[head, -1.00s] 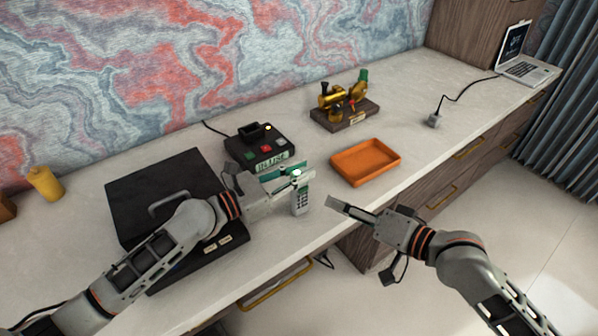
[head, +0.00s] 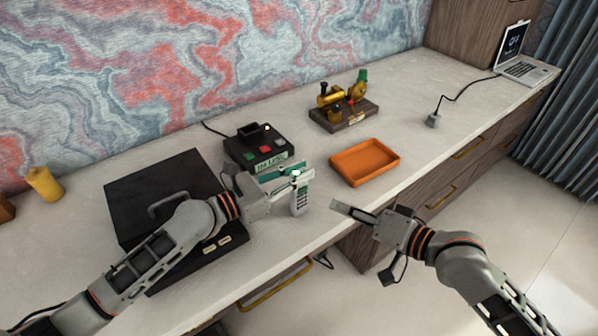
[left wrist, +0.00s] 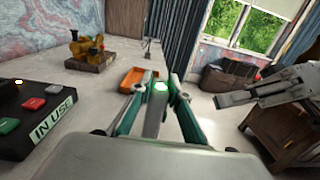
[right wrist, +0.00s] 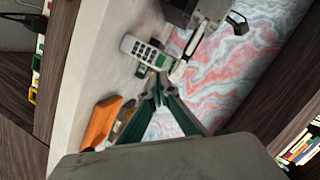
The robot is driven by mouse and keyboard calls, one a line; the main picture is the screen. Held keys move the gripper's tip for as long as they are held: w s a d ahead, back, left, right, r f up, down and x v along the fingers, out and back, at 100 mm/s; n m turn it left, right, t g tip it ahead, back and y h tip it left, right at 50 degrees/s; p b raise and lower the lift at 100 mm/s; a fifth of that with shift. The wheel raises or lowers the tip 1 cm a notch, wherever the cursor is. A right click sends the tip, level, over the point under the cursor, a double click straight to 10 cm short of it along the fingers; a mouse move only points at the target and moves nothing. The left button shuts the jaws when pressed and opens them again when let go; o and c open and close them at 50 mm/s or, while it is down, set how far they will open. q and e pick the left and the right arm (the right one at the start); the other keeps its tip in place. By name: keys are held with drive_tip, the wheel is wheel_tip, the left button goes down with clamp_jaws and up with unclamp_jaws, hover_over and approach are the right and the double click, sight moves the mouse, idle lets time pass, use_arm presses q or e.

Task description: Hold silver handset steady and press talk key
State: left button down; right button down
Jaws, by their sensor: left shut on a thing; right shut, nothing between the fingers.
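The silver handset (head: 299,202) stands upright in the head view, with its keypad facing the front of the desk. My left gripper (head: 290,182) is shut on its upper part. In the left wrist view the handset's top (left wrist: 159,100), with a green glow, sits between the left fingers. In the right wrist view the handset (right wrist: 146,51) shows its dark keys and a small green-edged screen; which key is the talk key is too small to tell. My right gripper (head: 341,208) is shut and empty, to the right of the handset and apart from it.
A black base unit (head: 257,150) with colored buttons and an "IN USE" label stands behind the handset. An orange tray (head: 364,181) lies to the right. A black case (head: 160,185) is under my left arm. A brass model (head: 344,113) stands farther back.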

sight(299, 194)
drive_tip(key=shift+a+r, duration=0.1)
idle(0.5)
drive_tip(key=a+r+m+t, duration=0.4)
drive_tip(key=r+m+t, duration=0.8)
drive_tip(key=m, duration=1.2)
wheel_tip(299, 194, down, 15)
drive_tip(key=s+d+m+g+h, duration=0.25)
drive_tip(key=m+g+h, duration=0.45)
drive_tip(key=m+h, duration=1.15)
drive_tip(key=w+a+m+y, duration=0.5)
drive_tip(key=w, duration=0.2)
drive_tip(key=shift+m, duration=0.35)
